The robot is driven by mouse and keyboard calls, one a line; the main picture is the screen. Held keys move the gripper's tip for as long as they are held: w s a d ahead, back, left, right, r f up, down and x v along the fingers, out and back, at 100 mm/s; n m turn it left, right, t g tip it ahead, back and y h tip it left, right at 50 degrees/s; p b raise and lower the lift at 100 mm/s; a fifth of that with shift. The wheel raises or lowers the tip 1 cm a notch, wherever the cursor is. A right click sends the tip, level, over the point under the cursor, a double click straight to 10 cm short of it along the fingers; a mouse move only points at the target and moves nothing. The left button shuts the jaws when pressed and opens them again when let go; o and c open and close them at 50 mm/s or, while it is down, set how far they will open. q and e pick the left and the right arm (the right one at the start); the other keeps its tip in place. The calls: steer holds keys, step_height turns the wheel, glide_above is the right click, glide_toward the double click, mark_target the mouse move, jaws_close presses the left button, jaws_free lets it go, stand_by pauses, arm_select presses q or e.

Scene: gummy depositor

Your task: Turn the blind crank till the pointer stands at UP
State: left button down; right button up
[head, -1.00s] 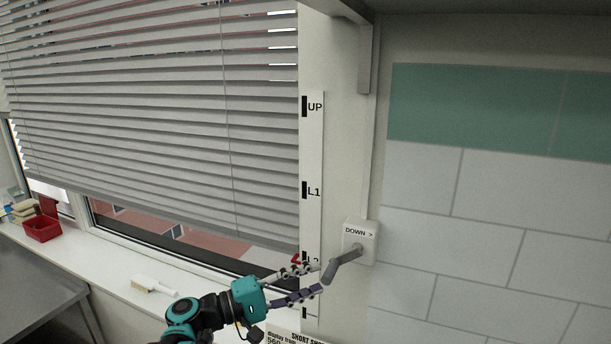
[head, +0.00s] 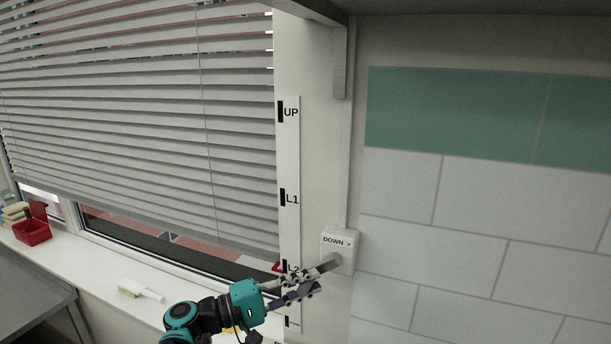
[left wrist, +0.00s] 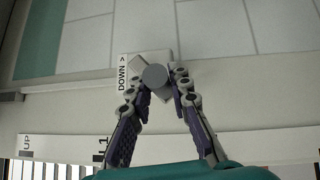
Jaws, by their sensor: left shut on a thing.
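The crank box (head: 342,240), white and marked DOWN >, is on the wall right of the window. Its grey crank handle (head: 328,265) points down-left toward my left gripper (head: 312,280). The left gripper is shut on the handle; in the left wrist view its fingers lie on both sides of the round handle end (left wrist: 154,77). The scale strip (head: 289,160) shows UP, L1 and L2 from top down. The red pointer (head: 277,267) stands at about L2, partly behind my fingers. The blind (head: 140,120) hangs over most of the window. My right gripper is out of view.
A white sill (head: 100,275) runs below the window with a brush (head: 140,291) and a red bin (head: 32,231) on it. A steel table (head: 30,295) stands at the lower left. A shelf bracket (head: 341,60) hangs above the crank box.

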arm_select(q)
steer(key=shift+s+d+f+b, duration=0.2)
steer(key=shift+d+f+b, duration=0.15)
steer(key=shift+d, duration=0.25)
steer(key=shift+s+d+f+b, duration=0.25)
steer(key=shift+d+f, duration=0.15)
steer(key=shift+d, duration=0.2)
steer(key=shift+s+d+f, duration=0.1)
steer(key=shift+s+d, duration=0.1)
steer(key=shift+d, duration=0.3)
steer(key=shift+s+d+f, duration=0.1)
steer(key=shift+s+d, duration=0.1)
steer(key=shift+d, duration=0.3)
